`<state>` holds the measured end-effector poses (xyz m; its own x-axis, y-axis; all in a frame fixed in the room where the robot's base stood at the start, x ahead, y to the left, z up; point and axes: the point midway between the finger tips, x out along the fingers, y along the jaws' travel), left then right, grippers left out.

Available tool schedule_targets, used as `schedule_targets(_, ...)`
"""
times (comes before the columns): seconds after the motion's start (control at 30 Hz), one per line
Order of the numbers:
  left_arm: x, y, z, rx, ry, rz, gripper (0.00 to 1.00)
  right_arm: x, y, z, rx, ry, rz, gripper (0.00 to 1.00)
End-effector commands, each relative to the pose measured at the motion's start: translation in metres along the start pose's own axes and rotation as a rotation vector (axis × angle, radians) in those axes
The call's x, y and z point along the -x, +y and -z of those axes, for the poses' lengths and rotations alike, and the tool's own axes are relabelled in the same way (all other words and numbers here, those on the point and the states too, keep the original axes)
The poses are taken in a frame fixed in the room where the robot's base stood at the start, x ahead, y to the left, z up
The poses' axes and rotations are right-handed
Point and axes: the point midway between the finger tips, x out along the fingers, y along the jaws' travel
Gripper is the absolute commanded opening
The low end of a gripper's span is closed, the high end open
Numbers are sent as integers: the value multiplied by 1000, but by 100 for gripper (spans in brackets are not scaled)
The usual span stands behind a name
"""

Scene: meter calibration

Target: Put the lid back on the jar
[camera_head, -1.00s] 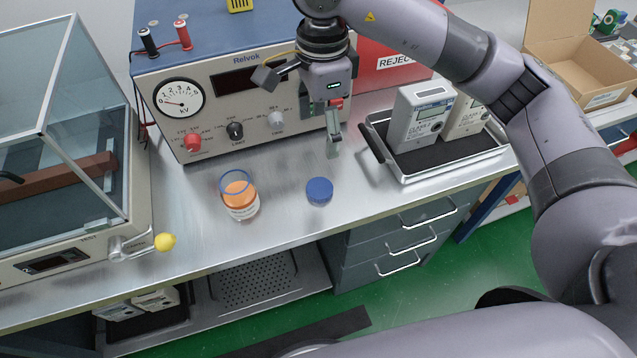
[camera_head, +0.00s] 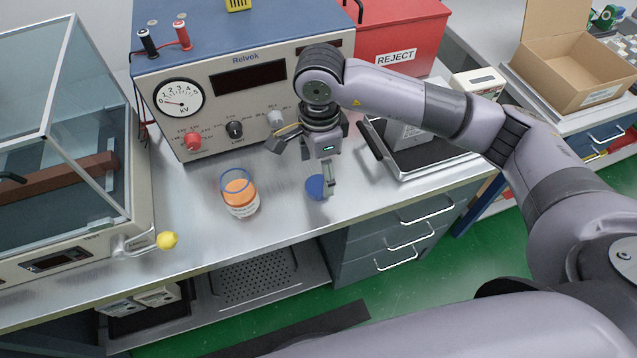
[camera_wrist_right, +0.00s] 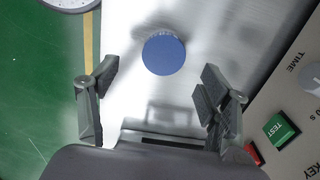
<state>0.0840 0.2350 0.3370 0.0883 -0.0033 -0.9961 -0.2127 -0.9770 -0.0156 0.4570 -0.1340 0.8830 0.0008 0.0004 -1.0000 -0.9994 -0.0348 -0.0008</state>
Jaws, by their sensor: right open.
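The open jar (camera_head: 241,198) stands upright on the metal bench, clear-walled with orange contents and a white label. The blue lid (camera_head: 315,187) lies flat on the bench to the right of the jar. My right gripper (camera_head: 303,178) is open above the lid and partly covers it in the head view. In the right wrist view the lid (camera_wrist_right: 163,54) lies ahead of the open fingers (camera_wrist_right: 158,112), roughly midway between them sideways, with nothing in the grip. My left gripper is not in view.
The kV tester (camera_head: 228,98) stands behind the jar and gripper. A glass-sided test box (camera_head: 70,200) with a yellow knob (camera_head: 167,240) is at left. The bench's front edge is close to the lid.

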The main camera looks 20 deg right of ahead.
Motion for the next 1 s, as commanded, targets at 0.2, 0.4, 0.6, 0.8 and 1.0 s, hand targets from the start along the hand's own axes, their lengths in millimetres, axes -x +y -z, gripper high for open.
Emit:
schedule_targets(0.2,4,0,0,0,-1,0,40,-6,0,0,-2,1,-5,71)
schedule_targets(0.4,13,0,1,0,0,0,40,-37,-4,0,-2,1,-6,71)
schedule_targets(0.6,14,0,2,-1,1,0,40,-51,-5,0,0,1,-1,71)
schedule_targets(0.8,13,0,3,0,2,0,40,-52,-5,0,0,1,0,71)
schedule_targets(1.0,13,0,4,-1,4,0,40,-52,-5,0,0,0,0,65)
